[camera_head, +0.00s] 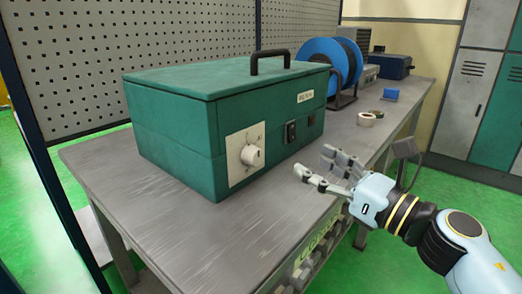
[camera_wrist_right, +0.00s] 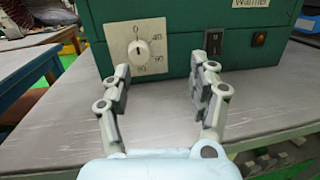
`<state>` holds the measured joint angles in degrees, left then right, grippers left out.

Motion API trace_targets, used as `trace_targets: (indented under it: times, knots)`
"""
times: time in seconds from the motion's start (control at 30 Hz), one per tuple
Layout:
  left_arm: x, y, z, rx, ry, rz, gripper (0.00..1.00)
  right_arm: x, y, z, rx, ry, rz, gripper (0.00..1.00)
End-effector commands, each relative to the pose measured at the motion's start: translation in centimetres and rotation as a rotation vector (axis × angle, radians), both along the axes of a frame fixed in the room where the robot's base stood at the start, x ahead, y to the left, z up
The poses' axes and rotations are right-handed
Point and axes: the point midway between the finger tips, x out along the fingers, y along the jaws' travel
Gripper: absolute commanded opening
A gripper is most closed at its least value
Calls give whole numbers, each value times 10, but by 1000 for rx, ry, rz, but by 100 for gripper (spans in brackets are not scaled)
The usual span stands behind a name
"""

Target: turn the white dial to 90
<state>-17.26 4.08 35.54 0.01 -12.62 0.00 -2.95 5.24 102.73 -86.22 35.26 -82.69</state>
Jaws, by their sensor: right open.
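The white dial (camera_head: 252,155) sits on a pale square plate (camera_head: 240,170) on the front of a green box (camera_head: 175,130). In the right wrist view the dial (camera_wrist_right: 141,50) has a 0 above it and more numbers around its right side and below. Its small dark mark seems to point up toward the 0, but it is tiny. My right gripper (camera_head: 312,162) is open and empty, to the right of the dial and apart from it. In the right wrist view its fingers (camera_wrist_right: 160,75) stand wide apart, with the dial beyond them. My left gripper is out of view.
The green box has a black top handle (camera_head: 270,54), a black switch (camera_head: 290,131) and an orange lamp (camera_wrist_right: 259,39). Behind it are a blue spool (camera_head: 330,62), a tape roll (camera_head: 367,119) and a blue block (camera_head: 391,94). The grey bench (camera_head: 190,235) is clear before the box.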

Motion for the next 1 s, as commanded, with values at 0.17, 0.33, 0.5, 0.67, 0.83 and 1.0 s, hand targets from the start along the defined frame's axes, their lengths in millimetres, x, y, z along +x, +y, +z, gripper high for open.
trace_targets:
  times: [0.17,0.33,0.5,0.67,0.83,1.0]
  knots:
    - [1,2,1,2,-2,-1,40,-4,22,-9,-219,-83,113,61]
    - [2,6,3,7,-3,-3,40,4,35,-12,-257,-97,135,61]
    - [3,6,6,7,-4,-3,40,28,58,-11,-252,-94,135,61]
    - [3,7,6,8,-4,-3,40,49,80,-12,-252,-93,135,61]
    - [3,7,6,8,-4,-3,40,65,95,-13,-253,-92,134,61]
    - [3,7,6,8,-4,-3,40,70,101,-13,-254,-92,134,61]
